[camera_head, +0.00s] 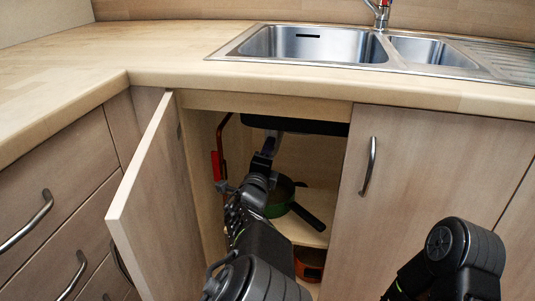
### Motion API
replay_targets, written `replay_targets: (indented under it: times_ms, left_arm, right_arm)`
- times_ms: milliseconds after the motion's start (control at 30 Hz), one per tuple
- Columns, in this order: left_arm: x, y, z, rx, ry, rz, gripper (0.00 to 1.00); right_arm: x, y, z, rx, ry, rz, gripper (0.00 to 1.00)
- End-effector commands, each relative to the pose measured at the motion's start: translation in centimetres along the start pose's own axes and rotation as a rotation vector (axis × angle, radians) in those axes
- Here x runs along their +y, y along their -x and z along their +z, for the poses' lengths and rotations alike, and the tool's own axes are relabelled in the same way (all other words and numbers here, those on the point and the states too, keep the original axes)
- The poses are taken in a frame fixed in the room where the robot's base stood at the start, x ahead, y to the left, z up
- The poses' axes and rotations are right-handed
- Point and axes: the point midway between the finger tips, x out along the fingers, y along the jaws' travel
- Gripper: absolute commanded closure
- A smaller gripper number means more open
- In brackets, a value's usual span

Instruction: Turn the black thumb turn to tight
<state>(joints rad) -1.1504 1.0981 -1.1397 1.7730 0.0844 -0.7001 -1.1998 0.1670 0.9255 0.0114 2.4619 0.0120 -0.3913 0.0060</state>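My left arm reaches into the open cabinet under the sink, and its gripper (265,157) is up near the underside of the sink. The fingertips are small and dark, so I cannot tell whether they are open or shut. I cannot make out the black thumb turn; it may be hidden by the gripper or blend with the dark parts there. A red part (217,165) on a reddish pipe (223,128) is left of the gripper, by the cabinet's left wall. My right arm is at the lower right, its gripper out of view.
The cabinet door (150,195) stands open at the left; the right door (410,185) is closed. A green pan (280,198) with a black handle sits on the cabinet shelf, and an orange pot (309,262) is below. The countertop (130,55) and sink (315,45) are above.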

Motion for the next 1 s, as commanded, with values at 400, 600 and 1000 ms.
replay_targets:
  times_ms: [400,600,1000]
  left_arm:
    - [0.2,0.02,-0.05,0.001,-0.298,0.002,0.9]
    - [0.17,0.02,-0.03,0.001,-0.355,0.002,0.9]
    - [0.18,0.01,-0.02,0.001,-0.368,0.003,0.9]
  right_arm:
    - [0.1,-0.3,-0.04,0.0,0.0,-0.001,0.8]
    - [0.12,-0.35,-0.05,0.001,0.0,-0.001,0.8]
    - [0.12,-0.35,-0.06,0.001,0.0,-0.001,0.8]
